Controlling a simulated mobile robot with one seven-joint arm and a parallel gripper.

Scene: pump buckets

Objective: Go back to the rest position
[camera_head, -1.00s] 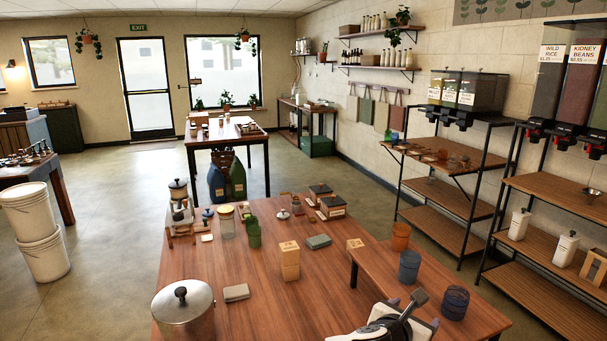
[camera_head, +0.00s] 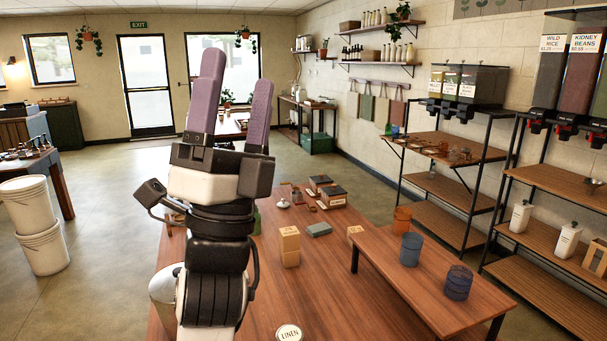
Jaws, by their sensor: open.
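My gripper (camera_head: 232,100) is raised upright at the centre left of the head view, with its two purple fingers pointing up. The fingers are apart and nothing is between them. It stands in front of the wooden table (camera_head: 330,290) and hides much of the table's left side, including most of a metal pot (camera_head: 163,285) and the items at the table's far left. The pot's edge shows left of my arm.
Tan stacked boxes (camera_head: 290,248) and a grey-green block (camera_head: 319,229) stand on the table. Orange, blue and dark blue cups (camera_head: 410,249) stand on a raised board to the right. A round lid marked LINEN (camera_head: 289,333) is at the front. White buckets (camera_head: 38,225) stand at left.

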